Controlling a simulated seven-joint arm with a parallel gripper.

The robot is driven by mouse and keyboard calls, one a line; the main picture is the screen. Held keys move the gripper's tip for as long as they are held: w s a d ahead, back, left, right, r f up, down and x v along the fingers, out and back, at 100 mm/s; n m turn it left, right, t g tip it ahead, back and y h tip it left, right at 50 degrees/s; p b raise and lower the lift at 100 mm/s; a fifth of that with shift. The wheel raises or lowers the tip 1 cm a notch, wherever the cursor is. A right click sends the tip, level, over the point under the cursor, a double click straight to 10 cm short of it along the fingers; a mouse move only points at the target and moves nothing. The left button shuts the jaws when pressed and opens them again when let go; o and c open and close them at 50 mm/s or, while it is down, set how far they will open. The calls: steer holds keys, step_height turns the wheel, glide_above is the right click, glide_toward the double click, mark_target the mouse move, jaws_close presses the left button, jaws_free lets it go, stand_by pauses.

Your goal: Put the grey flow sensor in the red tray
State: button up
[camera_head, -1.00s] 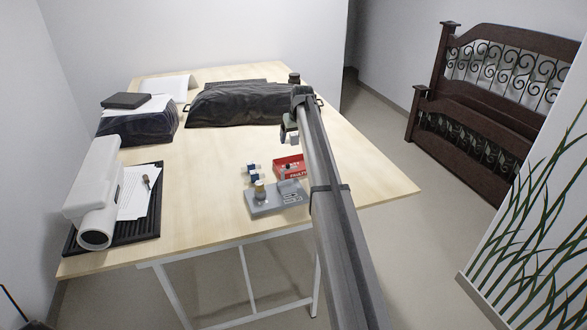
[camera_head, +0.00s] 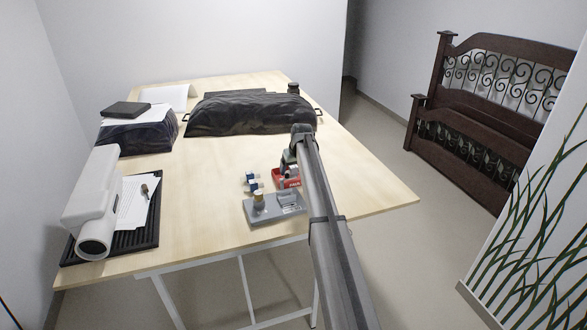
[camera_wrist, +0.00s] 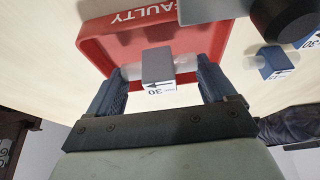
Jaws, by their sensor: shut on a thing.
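The grey flow sensor (camera_wrist: 157,66) is a small grey block with white tube ends and a white label showing an arrow and "30". My gripper (camera_wrist: 158,85) is shut on it, one blue-grey finger on each side. The red tray (camera_wrist: 120,62), marked "FAULTY", lies behind the sensor in the wrist view, and the sensor overlaps its inside. I cannot tell whether the sensor touches the tray. In the head view my gripper (camera_head: 290,160) is just over the red tray (camera_head: 291,184), and my arm hides part of both.
Two blue-and-white sensors (camera_head: 252,182) lie just left of the tray. A grey stand (camera_head: 275,210) with a capped cylinder (camera_head: 259,199) is in front of it. A white device (camera_head: 95,205) on a black mat is at the left. A black-covered bulk (camera_head: 245,115) lies behind.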

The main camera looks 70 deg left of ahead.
steer(key=shift+f, duration=0.5)
steer(key=o, duration=0.8)
steer(key=shift+o, duration=0.2)
steer(key=shift+r, duration=0.5)
steer(key=v, duration=1.2)
steer(key=shift+r, duration=0.1)
